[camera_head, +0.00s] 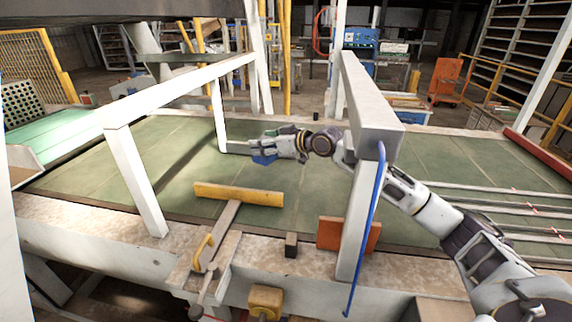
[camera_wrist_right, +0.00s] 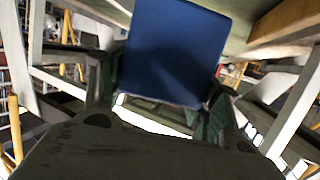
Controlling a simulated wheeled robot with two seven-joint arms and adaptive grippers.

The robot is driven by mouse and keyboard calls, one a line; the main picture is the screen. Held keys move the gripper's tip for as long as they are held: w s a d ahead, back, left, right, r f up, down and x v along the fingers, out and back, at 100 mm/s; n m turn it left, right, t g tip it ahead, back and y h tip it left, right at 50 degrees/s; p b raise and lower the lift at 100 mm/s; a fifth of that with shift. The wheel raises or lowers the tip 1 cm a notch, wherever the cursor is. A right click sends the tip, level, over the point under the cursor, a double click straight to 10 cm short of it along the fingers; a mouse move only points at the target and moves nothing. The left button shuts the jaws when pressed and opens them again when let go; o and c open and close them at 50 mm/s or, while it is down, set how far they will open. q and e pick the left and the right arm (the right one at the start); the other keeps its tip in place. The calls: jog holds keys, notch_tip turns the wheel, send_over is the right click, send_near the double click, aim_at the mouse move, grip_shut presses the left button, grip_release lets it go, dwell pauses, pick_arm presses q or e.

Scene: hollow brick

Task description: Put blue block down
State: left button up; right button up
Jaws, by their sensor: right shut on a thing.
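The blue block (camera_head: 264,159) is in my right gripper (camera_head: 268,150), over the green work surface (camera_head: 300,190) near the middle of the head view. In the right wrist view the blue block (camera_wrist_right: 176,52) fills the upper middle, between the two fingers of the right gripper (camera_wrist_right: 160,95). The gripper is shut on it. Whether the block touches the surface below cannot be told. My left gripper does not show in the head view.
A white frame (camera_head: 140,180) stands on the left, and a thick white beam on a post (camera_head: 355,220) stands close to my right arm. A yellow bar (camera_head: 238,194), a small dark block (camera_head: 291,245) and an orange plate (camera_head: 328,233) are at the front. Green surface is clear around the gripper.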

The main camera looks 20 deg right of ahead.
aim_at(273, 157)
jog(key=shift+f+p, duration=0.3)
jog(key=shift+f, duration=2.3)
jog(key=shift+f, duration=0.1)
jog(key=shift+f, duration=1.75)
jog(key=shift+f, duration=0.1)
jog(key=o, duration=1.1)
jog(key=shift+o, duration=0.2)
jog(key=shift+s, duration=0.1)
